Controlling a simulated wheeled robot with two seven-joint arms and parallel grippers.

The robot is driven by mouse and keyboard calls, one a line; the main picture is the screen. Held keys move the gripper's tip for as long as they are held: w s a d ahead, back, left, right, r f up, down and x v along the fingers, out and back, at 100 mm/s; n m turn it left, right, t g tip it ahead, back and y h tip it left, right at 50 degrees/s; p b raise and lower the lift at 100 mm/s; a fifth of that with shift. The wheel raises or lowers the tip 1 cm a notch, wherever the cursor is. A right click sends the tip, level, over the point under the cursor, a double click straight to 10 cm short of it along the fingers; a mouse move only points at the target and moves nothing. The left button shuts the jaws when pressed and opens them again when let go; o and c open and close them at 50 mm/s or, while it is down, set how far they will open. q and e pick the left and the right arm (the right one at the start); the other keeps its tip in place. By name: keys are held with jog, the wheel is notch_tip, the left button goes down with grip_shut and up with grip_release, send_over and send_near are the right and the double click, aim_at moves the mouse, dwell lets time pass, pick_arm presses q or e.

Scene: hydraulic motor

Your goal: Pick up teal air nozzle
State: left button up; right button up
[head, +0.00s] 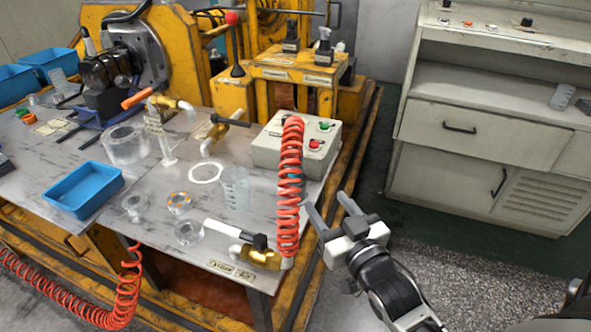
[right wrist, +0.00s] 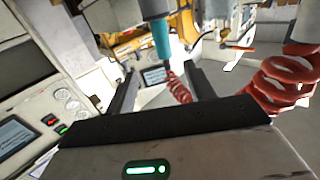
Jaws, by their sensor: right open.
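The teal air nozzle (right wrist: 161,38) shows in the right wrist view as a teal tube below a grey cylindrical part, with a red coil leading off beneath it. In the head view only a small teal patch (head: 294,172) shows, mostly hidden behind the hanging red coiled hose (head: 289,205). My right gripper (head: 329,206) is open and empty, just right of the coil. In the right wrist view its fingers (right wrist: 162,72) spread to either side of the nozzle's line; I cannot tell how far apart in depth they are. My left gripper is not in view.
The metal table (head: 150,215) carries a blue tray (head: 84,190), clear rings, a beaker (head: 235,188) and brass valves. A control box (head: 297,143) stands behind the coil. A white cabinet (head: 490,130) stands at the right, with open floor before it.

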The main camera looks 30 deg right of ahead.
aim_at(298, 167)
jog(key=w, duration=0.9)
jog(key=shift+w+d, duration=0.25)
jog(key=shift+w, duration=0.15)
jog(key=shift+w+b, duration=0.4)
jog(key=shift+w, duration=2.25)
jog(key=c, duration=1.1)
